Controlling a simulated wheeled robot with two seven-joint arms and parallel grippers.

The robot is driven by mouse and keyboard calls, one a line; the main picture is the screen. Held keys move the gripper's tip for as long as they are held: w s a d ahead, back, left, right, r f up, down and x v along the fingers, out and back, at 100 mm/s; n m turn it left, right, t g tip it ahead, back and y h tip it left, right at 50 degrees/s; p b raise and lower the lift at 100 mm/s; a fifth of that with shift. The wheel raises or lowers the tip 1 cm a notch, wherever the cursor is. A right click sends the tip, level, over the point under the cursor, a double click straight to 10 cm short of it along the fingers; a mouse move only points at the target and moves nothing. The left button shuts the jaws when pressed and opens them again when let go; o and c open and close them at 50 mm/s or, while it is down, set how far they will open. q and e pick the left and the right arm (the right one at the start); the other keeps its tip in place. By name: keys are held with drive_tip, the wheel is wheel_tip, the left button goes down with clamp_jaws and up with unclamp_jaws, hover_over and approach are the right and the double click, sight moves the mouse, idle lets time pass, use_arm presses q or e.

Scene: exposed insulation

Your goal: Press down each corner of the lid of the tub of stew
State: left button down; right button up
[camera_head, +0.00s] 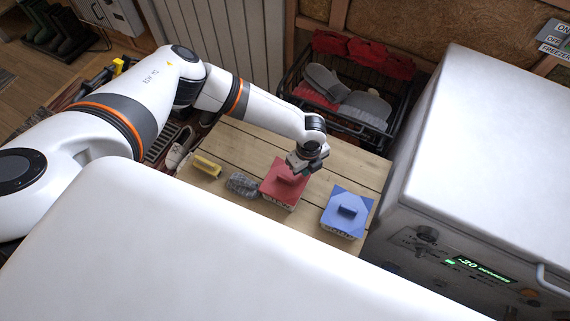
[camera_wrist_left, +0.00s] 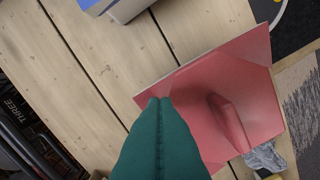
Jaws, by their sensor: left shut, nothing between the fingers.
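A tub with a red lid (camera_head: 276,190) stands on the wooden table. The lid has a raised handle in its middle; it also fills the right of the left wrist view (camera_wrist_left: 250,88). A tub with a blue lid (camera_head: 336,218) stands to its right. Their side labels are too small to read, so I cannot tell which holds stew. My left gripper (camera_head: 300,168) is shut and empty, at the far side of the red lid. In the left wrist view its green fingertips (camera_wrist_left: 160,101) overlap the lid near one corner; whether they touch is unclear. My right gripper is not in view.
A yellow brush (camera_head: 207,166) and a grey crumpled item (camera_head: 242,184) lie left of the red-lidded tub. A dark crate (camera_head: 345,125) with gloves stands behind the table (camera_head: 240,143). A white freezer (camera_head: 490,150) borders the right side.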

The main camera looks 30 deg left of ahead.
use_arm(q)
drive_tip(key=shift+f+b, duration=0.65)
drive_tip(key=shift+f, duration=0.2)
idle(0.5)
drive_tip(key=shift+r, duration=0.15)
wheel_tip(320, 180, up, 6)
drive_tip(key=p, duration=0.5)
drive_tip(key=shift+p, duration=0.3)
idle(0.3)
